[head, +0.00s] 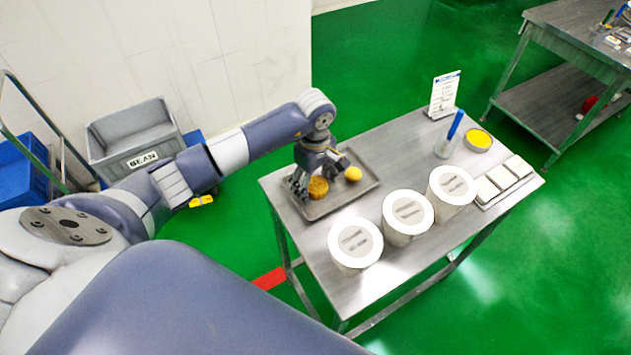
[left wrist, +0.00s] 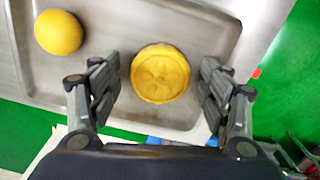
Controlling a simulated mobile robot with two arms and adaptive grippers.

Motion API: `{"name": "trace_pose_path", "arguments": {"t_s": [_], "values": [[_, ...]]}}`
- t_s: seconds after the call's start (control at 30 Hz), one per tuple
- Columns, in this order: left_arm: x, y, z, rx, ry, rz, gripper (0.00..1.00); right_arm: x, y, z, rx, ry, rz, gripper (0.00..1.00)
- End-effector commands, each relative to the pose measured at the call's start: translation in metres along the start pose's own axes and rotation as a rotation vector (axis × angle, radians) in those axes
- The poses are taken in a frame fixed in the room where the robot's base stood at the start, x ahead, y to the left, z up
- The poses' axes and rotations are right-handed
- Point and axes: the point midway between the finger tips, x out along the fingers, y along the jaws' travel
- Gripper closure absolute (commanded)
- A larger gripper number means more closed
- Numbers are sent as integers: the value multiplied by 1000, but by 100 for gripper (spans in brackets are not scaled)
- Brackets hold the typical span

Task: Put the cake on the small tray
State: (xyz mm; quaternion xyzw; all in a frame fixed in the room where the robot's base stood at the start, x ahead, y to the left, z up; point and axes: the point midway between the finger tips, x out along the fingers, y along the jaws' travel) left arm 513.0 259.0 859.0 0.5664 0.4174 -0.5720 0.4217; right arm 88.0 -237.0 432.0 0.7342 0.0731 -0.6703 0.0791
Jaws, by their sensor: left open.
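A round golden cake (left wrist: 160,73) with a flower pattern lies flat on the small metal tray (left wrist: 120,18). In the head view the cake (head: 318,187) is on the left part of the tray (head: 345,201), below my left gripper (head: 316,186). In the left wrist view my left gripper (left wrist: 160,85) is open, with a finger on each side of the cake and gaps between. A smooth yellow ball (left wrist: 59,32) lies on the same tray beside the cake; it also shows in the head view (head: 353,174). My right gripper is not in view.
The tray lies on a steel table (head: 400,160). Several white cylinders, one of them here (head: 409,212), stand along the front edge. A grey bin (head: 135,140) is left.

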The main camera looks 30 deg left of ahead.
Motion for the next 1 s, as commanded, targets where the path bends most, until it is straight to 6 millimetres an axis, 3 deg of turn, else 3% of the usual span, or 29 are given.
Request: {"name": "trace_pose_path", "arguments": {"t_s": [0.2,0.27,0.7,1.0], "values": [[-6,0,1,0,-1,0,29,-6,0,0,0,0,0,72],[-12,1,-1,1,2,4,29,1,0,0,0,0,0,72],[-101,1,-1,1,2,4,29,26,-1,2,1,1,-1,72],[-123,0,0,0,0,0,29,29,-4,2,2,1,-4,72]]}}
